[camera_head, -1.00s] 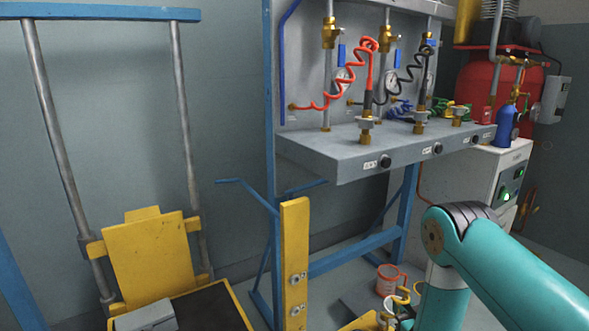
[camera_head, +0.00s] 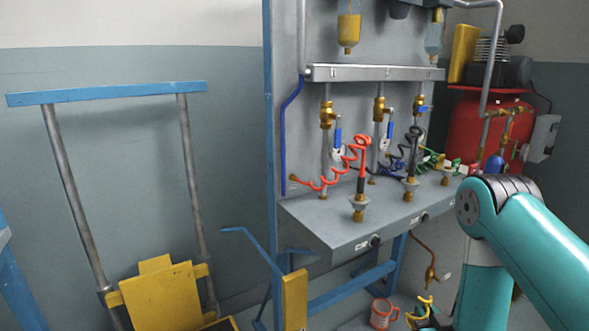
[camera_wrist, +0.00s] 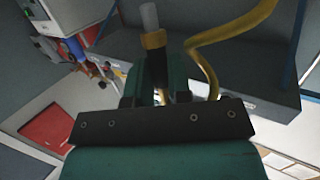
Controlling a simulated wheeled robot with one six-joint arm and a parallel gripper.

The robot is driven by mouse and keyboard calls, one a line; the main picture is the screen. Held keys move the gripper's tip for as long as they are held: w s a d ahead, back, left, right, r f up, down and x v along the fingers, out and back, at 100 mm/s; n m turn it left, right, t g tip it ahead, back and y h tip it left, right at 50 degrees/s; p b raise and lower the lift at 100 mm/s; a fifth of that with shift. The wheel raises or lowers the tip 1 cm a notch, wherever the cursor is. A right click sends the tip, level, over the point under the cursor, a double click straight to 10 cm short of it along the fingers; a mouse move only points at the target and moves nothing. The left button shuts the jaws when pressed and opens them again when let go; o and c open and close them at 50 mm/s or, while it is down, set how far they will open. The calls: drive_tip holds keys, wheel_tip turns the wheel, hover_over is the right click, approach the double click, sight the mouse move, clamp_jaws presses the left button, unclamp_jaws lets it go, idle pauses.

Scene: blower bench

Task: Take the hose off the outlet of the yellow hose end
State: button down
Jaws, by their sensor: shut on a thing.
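In the wrist view my gripper (camera_wrist: 165,72) is shut on the yellow hose end, with its two dark green fingers close together. A yellow-brass collar (camera_wrist: 153,40) and a pale grey tip (camera_wrist: 149,16) stick out beyond the fingers. The yellow hose (camera_wrist: 232,30) curves from the upper right down beside the right finger. Most of the gripped part is hidden between the fingers. In the head view a yellow loop of hose (camera_head: 418,311) shows at the lower edge, left of my teal arm. My gripper is outside that view. I cannot tell which fitting is the yellow outlet.
A grey bench shelf (camera_head: 335,238) carries a red coiled hose (camera_head: 350,160), a black one (camera_head: 412,150) and brass fittings. A yellow trolley (camera_head: 160,298) is at left. A red tank (camera_head: 470,135) stands behind.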

wheel_tip(320, 180, up, 20)
drive_tip(key=p, duration=1.7)
drive_tip(key=shift+p, duration=0.4)
